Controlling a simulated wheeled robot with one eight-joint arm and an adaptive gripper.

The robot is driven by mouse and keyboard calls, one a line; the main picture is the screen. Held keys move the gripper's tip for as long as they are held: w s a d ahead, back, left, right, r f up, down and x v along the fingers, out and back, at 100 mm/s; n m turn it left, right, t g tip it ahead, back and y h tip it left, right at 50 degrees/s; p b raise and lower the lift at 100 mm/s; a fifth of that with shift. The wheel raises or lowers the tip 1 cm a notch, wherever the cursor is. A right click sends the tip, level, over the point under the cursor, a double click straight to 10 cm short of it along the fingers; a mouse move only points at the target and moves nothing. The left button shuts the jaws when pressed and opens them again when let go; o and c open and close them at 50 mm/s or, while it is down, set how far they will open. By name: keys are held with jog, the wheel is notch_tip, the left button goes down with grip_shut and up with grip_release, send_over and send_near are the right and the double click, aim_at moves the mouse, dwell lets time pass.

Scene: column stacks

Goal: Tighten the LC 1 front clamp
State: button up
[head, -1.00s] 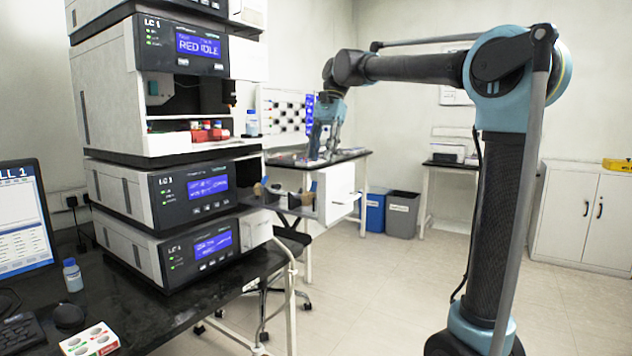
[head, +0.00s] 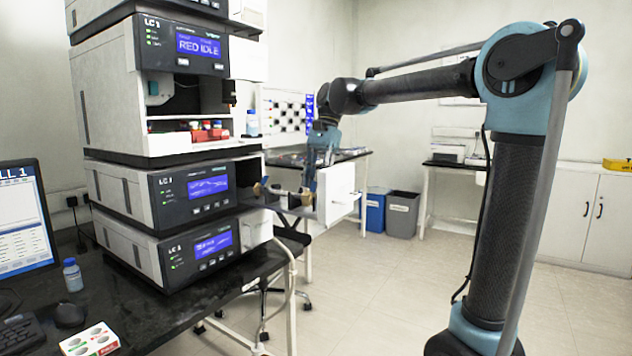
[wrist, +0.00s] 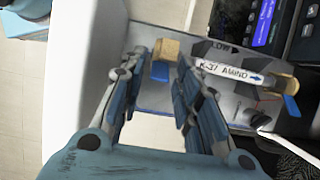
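The pulled-out LC 1 drawer (wrist: 148,100) holds a white column labelled "K-37 AMINO" (wrist: 222,70). A brass-coloured clamp block with a blue tab (wrist: 166,50) sits near the drawer's white front panel (wrist: 75,70). A second brass clamp with a blue tab (wrist: 280,85) sits at the column's other end, towards the instrument. My gripper (wrist: 162,62) is open and points down at the front clamp, its fingertips either side of the block with a gap showing.
The LC 1 stack (head: 120,180) stands left of the drawer on a black bench (head: 130,310). A bottle (head: 72,275), mouse and vial box lie on the bench. A side table and two bins (head: 402,215) stand behind. The floor to the right is clear.

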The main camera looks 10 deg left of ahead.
grip_shut()
jog(key=shift+w+d+f+g+y, duration=0.15)
jog(key=shift+w+f+g+y, duration=0.25)
jog(key=shift+g, duration=0.4)
jog(key=shift+w+d+g, duration=0.1)
jog(key=shift+w+g, duration=0.1)
jog(key=shift+g, duration=0.4)
jog(key=shift+o, duration=2.1)
grip_release()
jog(key=shift+r, duration=0.1)
jog(key=v, duration=1.2)
jog(key=shift+d, duration=0.2)
